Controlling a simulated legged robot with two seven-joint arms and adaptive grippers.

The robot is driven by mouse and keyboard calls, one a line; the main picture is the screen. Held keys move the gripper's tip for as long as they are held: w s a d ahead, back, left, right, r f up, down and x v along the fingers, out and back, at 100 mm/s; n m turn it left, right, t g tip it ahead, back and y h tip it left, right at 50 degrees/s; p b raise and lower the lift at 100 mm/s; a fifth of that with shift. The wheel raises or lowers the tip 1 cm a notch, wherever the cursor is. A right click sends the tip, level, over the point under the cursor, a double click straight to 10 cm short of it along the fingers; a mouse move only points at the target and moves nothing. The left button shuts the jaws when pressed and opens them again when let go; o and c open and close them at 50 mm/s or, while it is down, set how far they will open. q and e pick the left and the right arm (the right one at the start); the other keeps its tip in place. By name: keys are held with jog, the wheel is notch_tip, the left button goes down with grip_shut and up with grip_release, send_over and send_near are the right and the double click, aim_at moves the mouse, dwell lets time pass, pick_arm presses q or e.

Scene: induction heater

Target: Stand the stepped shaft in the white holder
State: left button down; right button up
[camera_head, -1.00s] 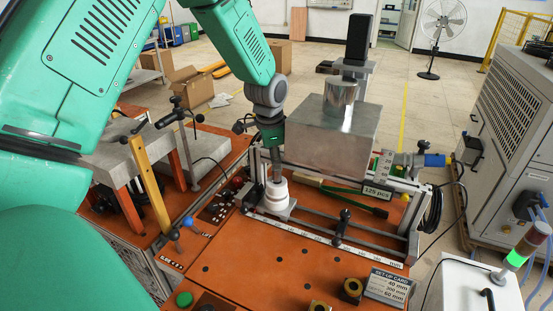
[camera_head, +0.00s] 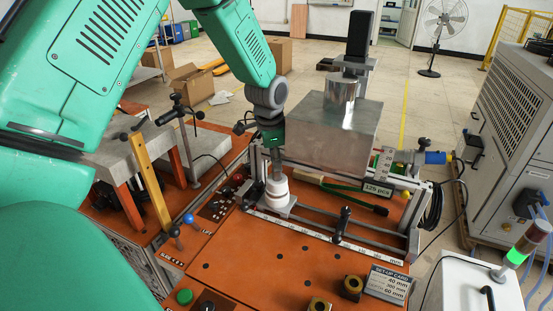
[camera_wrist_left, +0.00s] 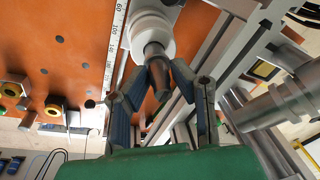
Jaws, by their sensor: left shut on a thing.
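The white holder (camera_head: 277,191) stands on a small metal carriage at the left end of the rail fixture. The stepped shaft (camera_head: 276,172) is grey metal and stands roughly upright, its lower end at the holder. My left gripper (camera_head: 274,152) points down from above and is shut on the shaft. In the left wrist view the blue-padded fingers (camera_wrist_left: 157,78) close around the shaft (camera_wrist_left: 153,50), and the white holder (camera_wrist_left: 150,28) lies just beyond. How deep the shaft sits in the holder is hidden. My right gripper is not in view.
A large metal block (camera_head: 332,135) on the fixture stands close to the right of my left gripper. A ruler strip (camera_head: 325,237) runs along the rail front. A set-up card (camera_head: 387,284) and brass rings (camera_head: 351,287) lie at the front right. The orange table middle is clear.

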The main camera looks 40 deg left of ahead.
pick_arm(q)
jog(key=shift+f+b, duration=0.35)
jog(key=shift+f, duration=0.75)
jog(key=c, duration=1.3)
grip_release()
jog(key=shift+r, duration=0.1)
jog(key=r, duration=0.4)
jog(key=s+r, duration=0.1)
jog(key=r, duration=0.6)
jog(key=shift+s+d+r, duration=0.1)
jog(key=shift+s+r, duration=0.2)
jog(key=shift+s, duration=0.1)
